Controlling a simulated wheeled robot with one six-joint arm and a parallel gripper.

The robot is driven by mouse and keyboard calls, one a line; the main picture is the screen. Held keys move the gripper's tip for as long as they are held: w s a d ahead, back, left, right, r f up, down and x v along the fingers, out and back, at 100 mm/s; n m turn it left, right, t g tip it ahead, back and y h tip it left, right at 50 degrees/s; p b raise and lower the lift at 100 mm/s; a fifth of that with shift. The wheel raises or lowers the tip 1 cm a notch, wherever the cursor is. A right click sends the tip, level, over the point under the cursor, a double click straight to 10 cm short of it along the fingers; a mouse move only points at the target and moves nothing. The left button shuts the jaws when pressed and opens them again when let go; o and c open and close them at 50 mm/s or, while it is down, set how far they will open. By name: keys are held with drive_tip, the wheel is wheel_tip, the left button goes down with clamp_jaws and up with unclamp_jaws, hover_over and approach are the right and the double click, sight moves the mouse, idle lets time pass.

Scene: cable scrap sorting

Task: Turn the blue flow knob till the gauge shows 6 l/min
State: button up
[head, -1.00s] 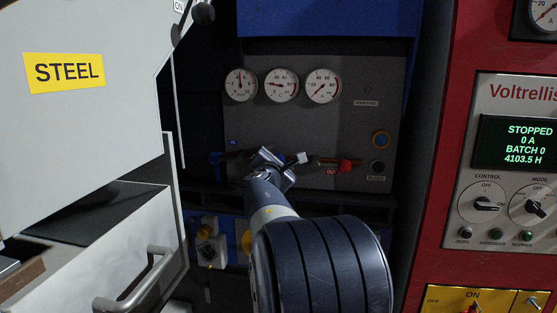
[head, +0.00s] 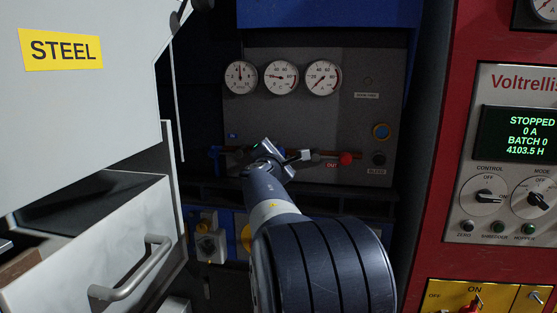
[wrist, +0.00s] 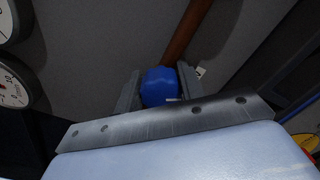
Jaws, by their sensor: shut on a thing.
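The blue flow knob (wrist: 160,87) sits between the two fingers of my gripper (wrist: 158,90) in the wrist view, with a finger on each side of it. My gripper is shut on it. In the head view my gripper (head: 262,150) is at the pipe on the grey panel, and my wrist hides the knob there. Three round white gauges are on the panel: the left gauge (head: 240,77) has its needle near upright, the middle gauge (head: 281,77) and the right gauge (head: 322,77) stand beside it. Their units are too small to read surely.
A red knob (head: 346,158) is on the pipe to the right, near an OUT label. A blue button (head: 381,131) is farther right. The STEEL bin (head: 100,70) and an open drawer (head: 100,250) are close on the left. A red control cabinet (head: 440,160) bounds the right.

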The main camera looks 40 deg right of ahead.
drive_tip(key=shift+f+m+b, duration=0.25)
drive_tip(key=shift+m+b, duration=0.55)
drive_tip(key=shift+m, duration=0.1)
drive_tip(key=shift+r+m+b, duration=0.15)
drive_tip(key=shift+m+b, duration=0.15)
drive_tip(key=shift+m, duration=0.3)
drive_tip(key=o, duration=1)
drive_tip(key=b+v, duration=0.2)
drive_tip(key=v, duration=0.9)
drive_tip(key=shift+d, duration=0.1)
